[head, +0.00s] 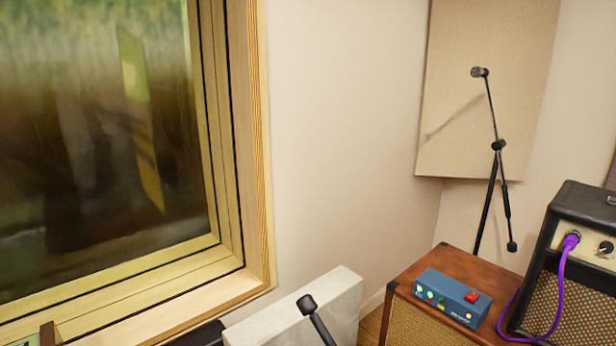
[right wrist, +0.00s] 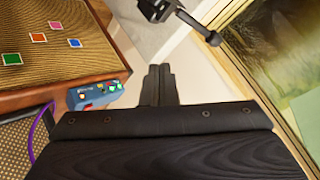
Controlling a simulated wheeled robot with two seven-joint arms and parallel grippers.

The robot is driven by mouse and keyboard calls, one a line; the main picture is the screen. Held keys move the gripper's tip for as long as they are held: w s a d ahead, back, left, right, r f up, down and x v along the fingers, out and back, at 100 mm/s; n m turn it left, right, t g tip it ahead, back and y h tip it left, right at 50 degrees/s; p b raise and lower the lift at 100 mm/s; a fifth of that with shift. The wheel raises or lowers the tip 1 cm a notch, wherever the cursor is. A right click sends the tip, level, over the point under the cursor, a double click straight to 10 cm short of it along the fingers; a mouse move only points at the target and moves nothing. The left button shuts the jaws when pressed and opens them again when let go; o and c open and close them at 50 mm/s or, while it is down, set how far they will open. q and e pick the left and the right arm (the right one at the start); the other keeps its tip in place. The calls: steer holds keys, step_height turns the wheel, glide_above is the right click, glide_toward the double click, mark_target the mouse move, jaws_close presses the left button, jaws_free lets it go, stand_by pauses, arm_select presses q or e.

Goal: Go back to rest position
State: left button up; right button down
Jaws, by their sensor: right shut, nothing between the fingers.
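My right gripper (right wrist: 159,70) shows in the right wrist view, its two dark fingers together with nothing between them. It is in free space, with pale wall and a light grey block behind it. It does not show in the head view. My left gripper is in neither view.
In the head view, a blue control box (head: 450,297) sits on a wooden cabinet (head: 420,268), beside a black amp (head: 583,230) with a purple cable (head: 557,290). A mic stand (head: 490,190) stands behind. A black rod (head: 318,322) rises before a grey block (head: 338,290). A window (head: 100,130) is left.

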steer(key=s+f+g, duration=0.3)
steer(key=s+f, duration=0.2)
steer(key=s, duration=0.7)
step_height(320, 180, up, 15)
steer(key=n+p, duration=0.1)
steer(key=p, duration=1.4)
steer(key=shift+w+a+h, duration=0.2)
steer(key=shift+a+h, duration=0.15)
steer(key=shift+h, duration=0.05)
